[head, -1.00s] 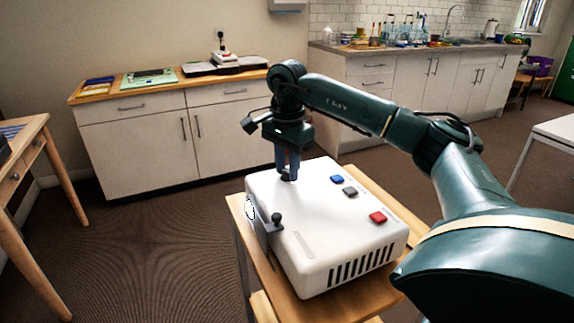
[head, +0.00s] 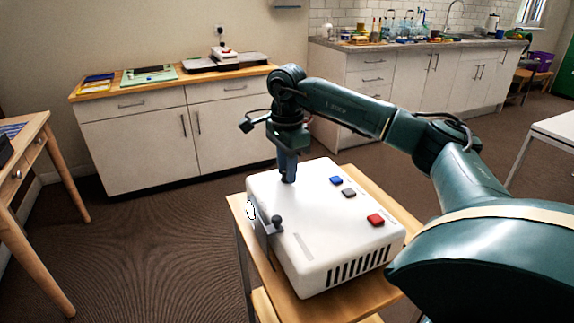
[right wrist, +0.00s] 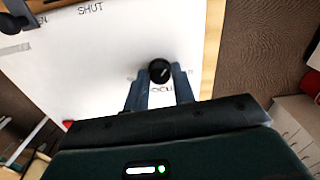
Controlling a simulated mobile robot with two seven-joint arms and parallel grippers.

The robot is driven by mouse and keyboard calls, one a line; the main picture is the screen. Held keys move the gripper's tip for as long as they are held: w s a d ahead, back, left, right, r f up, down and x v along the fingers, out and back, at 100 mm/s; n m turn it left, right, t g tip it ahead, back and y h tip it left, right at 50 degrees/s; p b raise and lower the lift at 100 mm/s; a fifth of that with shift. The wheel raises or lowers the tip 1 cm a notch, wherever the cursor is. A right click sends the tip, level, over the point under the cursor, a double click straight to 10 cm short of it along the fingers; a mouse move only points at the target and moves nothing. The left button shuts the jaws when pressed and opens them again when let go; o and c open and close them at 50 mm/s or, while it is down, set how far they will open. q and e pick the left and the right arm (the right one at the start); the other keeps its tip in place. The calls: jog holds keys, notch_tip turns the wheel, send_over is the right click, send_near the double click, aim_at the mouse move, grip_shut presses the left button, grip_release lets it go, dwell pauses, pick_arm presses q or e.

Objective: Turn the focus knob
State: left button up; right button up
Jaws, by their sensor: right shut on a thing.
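A white box-shaped device (head: 310,255) stands on a small wooden table. The focus knob (right wrist: 159,71) is round and black with a pale pointer line, slanted in the right wrist view. Lettering beside it, partly hidden, reads like "FOCUS". My right gripper (head: 288,177) points down at the device's far left corner. In the right wrist view its two fingertips (right wrist: 160,78) are shut on the knob from both sides. In the head view the fingers mostly hide the knob. My left gripper is out of view.
On the device's top are a blue button (head: 336,181), a grey button (head: 348,193) and a red button (head: 375,220). A dark lever with a ball end (head: 277,222) sticks up at its left edge. The wooden table (head: 340,308) leaves narrow margins around the device.

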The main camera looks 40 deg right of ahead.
jog(key=o, duration=1)
notch_tip(320, 180, up, 13)
jog(key=p, duration=0.2)
jog(key=shift+r+p, duration=0.15)
jog(key=shift+p, duration=0.15)
